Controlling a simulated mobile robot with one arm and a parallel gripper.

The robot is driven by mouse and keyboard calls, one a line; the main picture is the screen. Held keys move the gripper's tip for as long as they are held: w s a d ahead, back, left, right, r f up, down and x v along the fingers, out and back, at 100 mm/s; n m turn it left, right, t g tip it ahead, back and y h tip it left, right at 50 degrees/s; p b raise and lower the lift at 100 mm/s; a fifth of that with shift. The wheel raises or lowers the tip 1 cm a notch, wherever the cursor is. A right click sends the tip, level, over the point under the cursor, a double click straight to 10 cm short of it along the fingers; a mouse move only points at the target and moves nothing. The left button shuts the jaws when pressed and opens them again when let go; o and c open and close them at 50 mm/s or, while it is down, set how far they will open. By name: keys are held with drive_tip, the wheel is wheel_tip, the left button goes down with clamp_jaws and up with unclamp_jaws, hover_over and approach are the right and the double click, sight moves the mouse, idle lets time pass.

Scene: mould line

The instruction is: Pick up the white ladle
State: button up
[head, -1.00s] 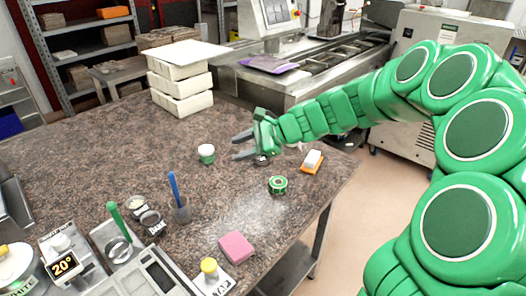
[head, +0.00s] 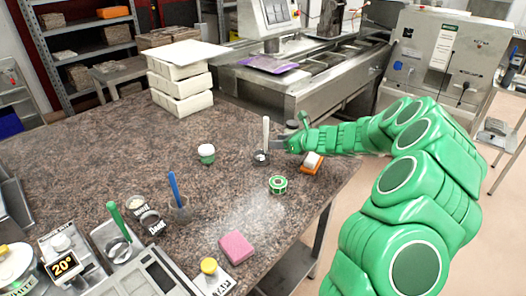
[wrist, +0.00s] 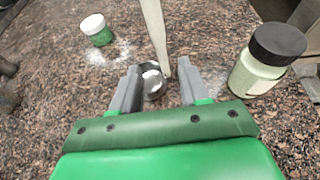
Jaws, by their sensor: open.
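The white ladle (head: 265,135) stands on the speckled table with its pale handle upright and its small metal bowl at the bottom. In the wrist view the ladle's handle (wrist: 155,32) rises just ahead of my fingertips, and its bowl holds something white. My gripper (wrist: 160,76) is open, with a grey finger on either side of the bowl as seen there; it does not appear to grip it. In the head view my gripper (head: 286,145) is close to the right of the ladle, its fingertips hard to make out.
A green tub with a white lid (head: 206,153) stands left of the ladle. A dark-lidded jar (wrist: 262,62) is close to my right finger. The table's left middle is clear.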

sight(266, 138)
drive_tip(key=shift+x, duration=3.65)
drive_tip(key=shift+w+d, duration=0.1)
clamp_jaws()
